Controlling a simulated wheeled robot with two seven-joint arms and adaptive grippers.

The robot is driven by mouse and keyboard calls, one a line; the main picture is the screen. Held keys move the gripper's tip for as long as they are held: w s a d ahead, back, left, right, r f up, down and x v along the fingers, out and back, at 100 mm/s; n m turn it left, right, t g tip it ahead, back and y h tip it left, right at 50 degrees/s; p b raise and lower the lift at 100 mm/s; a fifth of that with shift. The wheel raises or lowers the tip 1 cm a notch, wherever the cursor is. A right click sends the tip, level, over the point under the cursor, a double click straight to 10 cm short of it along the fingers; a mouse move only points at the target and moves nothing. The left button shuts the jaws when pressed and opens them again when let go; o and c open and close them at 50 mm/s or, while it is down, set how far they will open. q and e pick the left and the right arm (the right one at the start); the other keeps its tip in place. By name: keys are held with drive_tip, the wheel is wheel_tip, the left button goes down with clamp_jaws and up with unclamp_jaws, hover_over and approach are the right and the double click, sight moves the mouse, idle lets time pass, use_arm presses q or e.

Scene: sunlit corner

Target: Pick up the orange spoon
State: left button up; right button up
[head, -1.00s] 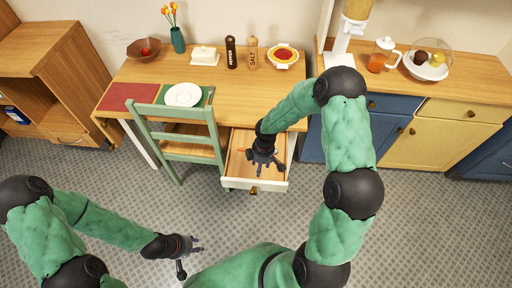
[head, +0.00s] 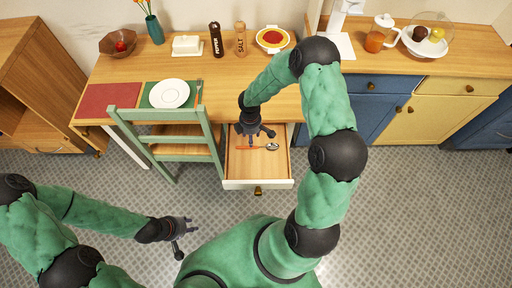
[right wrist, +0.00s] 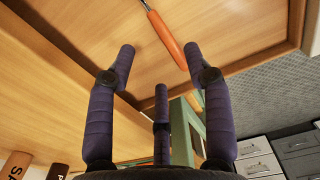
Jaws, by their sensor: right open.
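The orange spoon (head: 250,147) lies in the open drawer (head: 258,184) of the table. Its orange handle is to the left and its metal bowl to the right. In the right wrist view the handle (right wrist: 170,40) is beyond the fingertips and the bowl is out of frame. My right gripper (head: 256,134) is above the drawer just behind the spoon, and overlaps its upper edge in the head view. In the right wrist view (right wrist: 152,72) its fingers are apart and empty. My left gripper (head: 188,228) is over the floor, open and empty, away from the spoon.
The green chair (head: 165,130) stands just left of the drawer. A white plate (head: 169,93) lies on the table with a fork (head: 199,91) beside it. Pepper and salt mills (head: 216,40) stand behind. Blue and yellow cabinets are to the right. The floor in front is clear.

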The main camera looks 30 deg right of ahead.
sight(257, 147)
drive_tip(key=shift+w+f, duration=0.1)
drive_tip(key=shift+f, duration=0.4)
drive_tip(key=shift+a+f, duration=0.1)
drive_tip(key=shift+f, duration=0.35)
drive_tip(key=f+b, duration=0.2)
drive_tip(key=f, duration=0.2)
drive_tip(key=shift+a+f, duration=0.1)
drive_tip(key=shift+a, duration=0.1)
clamp_jaws()
